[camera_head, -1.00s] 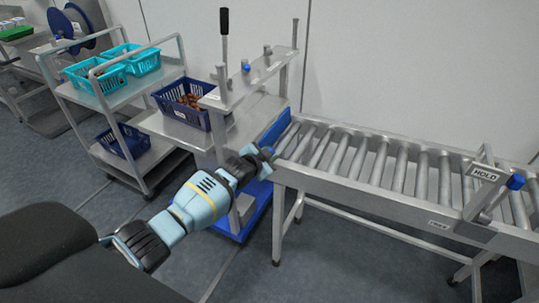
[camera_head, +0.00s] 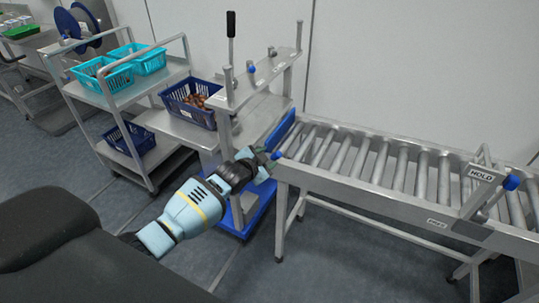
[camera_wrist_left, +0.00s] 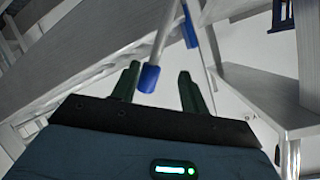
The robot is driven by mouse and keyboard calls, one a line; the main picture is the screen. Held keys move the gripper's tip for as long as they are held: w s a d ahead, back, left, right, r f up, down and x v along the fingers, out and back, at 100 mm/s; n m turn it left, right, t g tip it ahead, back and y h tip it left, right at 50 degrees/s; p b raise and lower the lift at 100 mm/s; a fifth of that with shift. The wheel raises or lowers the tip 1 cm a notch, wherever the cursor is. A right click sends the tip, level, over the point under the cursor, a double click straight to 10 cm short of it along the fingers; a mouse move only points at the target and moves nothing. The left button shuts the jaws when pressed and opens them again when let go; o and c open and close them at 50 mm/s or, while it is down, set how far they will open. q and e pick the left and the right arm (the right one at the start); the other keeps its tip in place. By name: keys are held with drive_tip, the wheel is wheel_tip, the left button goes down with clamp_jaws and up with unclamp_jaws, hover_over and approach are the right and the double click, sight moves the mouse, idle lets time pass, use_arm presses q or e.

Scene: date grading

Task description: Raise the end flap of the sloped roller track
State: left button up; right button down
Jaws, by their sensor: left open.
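The sloped roller track (camera_head: 365,180) runs from the middle to the right edge of the head view. A blue panel (camera_head: 284,130) stands at its left end, apparently the end flap. A blue-tipped metal rod (camera_wrist_left: 148,78) shows in the left wrist view, and its blue tip also shows by the track's corner in the head view (camera_head: 277,155). My left gripper (camera_head: 268,162) is at that corner. In the left wrist view its dark green fingers (camera_wrist_left: 160,72) are open. The blue tip appears between them, nearer the left finger; contact is unclear. My right gripper is out of view.
A metal stand with a black-handled lever (camera_head: 231,40) rises just behind my left gripper. A navy crate of dates (camera_head: 190,105) sits beside it. A trolley (camera_head: 150,180) with teal baskets is farther left.

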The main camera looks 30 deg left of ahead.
use_arm(q)
drive_tip(key=shift+v, duration=1.2)
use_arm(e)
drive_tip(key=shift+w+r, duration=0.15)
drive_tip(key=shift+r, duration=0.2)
use_arm(q)
drive_tip(key=s+d+f+n+g+h, duration=0.1)
drive_tip(key=s+d+f, duration=0.3)
drive_tip(key=s+f, duration=0.45)
drive_tip(key=s+d+f+n+g, duration=0.1)
drive_tip(key=s+d+f, duration=0.35)
drive_tip(key=s, duration=0.75)
drive_tip(key=s+d+n+g, duration=0.1)
drive_tip(key=s+n, duration=0.1)
drive_tip(key=s, duration=1)
drive_tip(key=s+d+f+n+g+p, duration=0.1)
drive_tip(key=s, duration=1.1)
drive_tip(key=shift+s+f+n+g, duration=0.35)
drive_tip(key=shift+s+n+g, duration=0.05)
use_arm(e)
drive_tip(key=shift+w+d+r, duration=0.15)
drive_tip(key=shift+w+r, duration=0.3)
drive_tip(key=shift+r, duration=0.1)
